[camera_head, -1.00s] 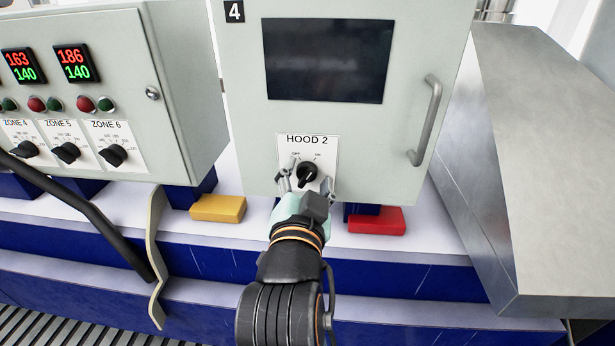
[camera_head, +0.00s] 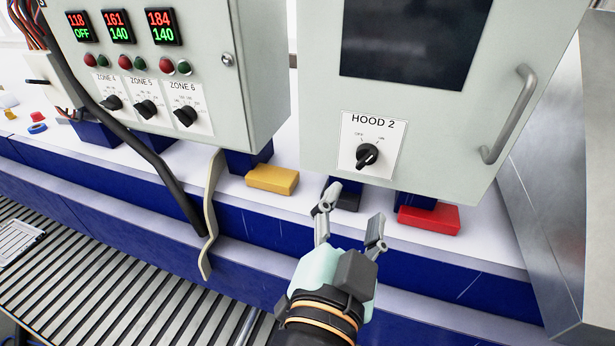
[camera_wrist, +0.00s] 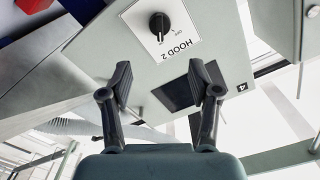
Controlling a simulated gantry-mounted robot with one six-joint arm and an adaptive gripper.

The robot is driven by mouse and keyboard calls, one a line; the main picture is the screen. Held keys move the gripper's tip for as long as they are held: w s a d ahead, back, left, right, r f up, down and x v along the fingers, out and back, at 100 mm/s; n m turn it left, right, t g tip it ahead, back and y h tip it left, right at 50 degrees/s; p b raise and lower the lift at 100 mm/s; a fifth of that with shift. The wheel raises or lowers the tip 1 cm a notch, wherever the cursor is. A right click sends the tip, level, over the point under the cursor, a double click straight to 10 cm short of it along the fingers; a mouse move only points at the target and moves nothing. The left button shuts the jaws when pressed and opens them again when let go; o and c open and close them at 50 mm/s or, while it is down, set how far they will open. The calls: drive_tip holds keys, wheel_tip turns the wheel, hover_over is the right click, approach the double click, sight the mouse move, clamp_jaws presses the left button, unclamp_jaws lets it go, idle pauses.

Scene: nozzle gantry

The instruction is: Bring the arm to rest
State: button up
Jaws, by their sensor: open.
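My gripper (camera_head: 349,226) is open and empty in the head view. Its two fingers are spread apart, below and in front of the Hood 2 panel (camera_head: 421,117). The black Hood 2 knob (camera_head: 367,156) sits on a white label plate and points toward the upper right, on the ON side. The gripper is apart from the knob. In the wrist view both fingers (camera_wrist: 162,95) show wide apart, with nothing between them. The knob (camera_wrist: 159,23) and the panel's dark screen (camera_wrist: 188,88) lie beyond them.
A yellow block (camera_head: 272,179), a dark block (camera_head: 343,199) and a red block (camera_head: 429,217) lie on the white ledge below the panels. A zone control box (camera_head: 240,75) stands at left. A roller conveyor (camera_head: 110,285) runs lower left. A metal cabinet (camera_head: 560,150) bounds the right.

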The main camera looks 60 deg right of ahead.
drive_tip(key=w+a+f+n+t+y, duration=0.8)
drive_tip(key=w+a+f+n+y, duration=0.2)
drive_tip(key=w+a+f+n, duration=0.4)
drive_tip(key=s+a+f+n+y, duration=0.1)
drive_tip(key=a+f+n+y, duration=0.3)
drive_tip(key=a, duration=0.3)
drive_tip(key=s+a+f+n+y, duration=0.1)
drive_tip(key=a+f+n+y, duration=0.25)
drive_tip(key=a, duration=0.35)
wheel_tip(320, 180, up, 14)
drive_tip(key=p, duration=1.3)
drive_tip(key=shift+w+f, duration=0.25)
drive_tip(key=shift+w, duration=0.05)
drive_tip(key=shift+d+f, duration=0.1)
drive_tip(key=shift+d, duration=0.05)
